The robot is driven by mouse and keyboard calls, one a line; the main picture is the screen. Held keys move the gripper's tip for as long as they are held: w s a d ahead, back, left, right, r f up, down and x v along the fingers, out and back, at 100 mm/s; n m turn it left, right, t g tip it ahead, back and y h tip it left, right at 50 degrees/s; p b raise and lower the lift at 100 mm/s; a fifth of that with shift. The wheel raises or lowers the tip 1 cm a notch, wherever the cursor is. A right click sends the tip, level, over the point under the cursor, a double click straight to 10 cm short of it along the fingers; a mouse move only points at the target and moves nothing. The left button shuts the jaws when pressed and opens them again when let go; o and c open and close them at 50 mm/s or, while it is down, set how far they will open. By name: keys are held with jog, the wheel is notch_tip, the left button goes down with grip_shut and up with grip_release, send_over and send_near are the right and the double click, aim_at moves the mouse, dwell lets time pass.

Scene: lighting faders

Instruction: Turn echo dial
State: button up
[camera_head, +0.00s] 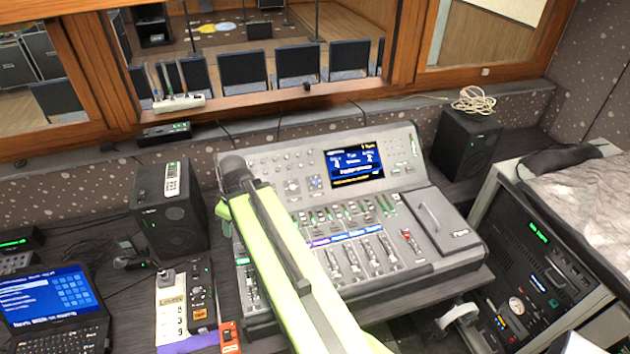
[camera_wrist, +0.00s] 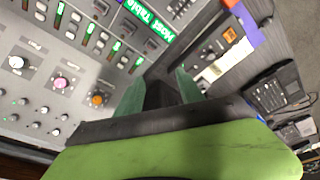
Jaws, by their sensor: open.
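The mixing console (camera_head: 405,195) stands on the desk with rows of small knobs, faders and a lit screen (camera_head: 353,162). The wrist view shows a white dial (camera_wrist: 16,62), a pink dial (camera_wrist: 60,82) and an orange dial (camera_wrist: 97,100) on its panel. I cannot read which one is the echo dial. My gripper (camera_wrist: 160,92) is open and empty, with its green fingers over the console's edge, right of the orange dial. In the head view my yellow-green arm reaches over the console's left part and hides some of its controls.
A black speaker (camera_head: 170,222) stands left of the console and another speaker (camera_head: 464,143) stands at its back right. A laptop (camera_head: 50,305) and a small control box (camera_head: 201,290) lie at the left. A rack (camera_head: 540,265) stands at the right.

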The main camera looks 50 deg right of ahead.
jog(key=s+d+r+n+t+h, duration=0.1)
jog(key=d+n, duration=0.1)
jog(key=d, duration=0.7)
jog(key=s+d+r+n+t, duration=0.1)
jog(key=d+r+n+t, duration=0.1)
jog(key=d, duration=0.6)
jog(key=n+t+h+p, duration=0.1)
jog(key=n+t+h, duration=0.15)
jog(key=n, duration=0.25)
send_near(316, 182)
jog(key=shift+g, duration=0.45)
jog(key=b+x, duration=0.8)
jog(key=b, duration=0.5)
jog(key=shift+w+r, duration=0.1)
jog(key=shift+w, duration=0.2)
jog(key=shift+w+d+f+b, duration=0.1)
jog(key=shift+w+f+b, duration=0.1)
jog(key=shift+w+b, duration=0.15)
jog(key=shift+r, duration=0.1)
jog(key=shift+s, duration=0.1)
grip_shut()
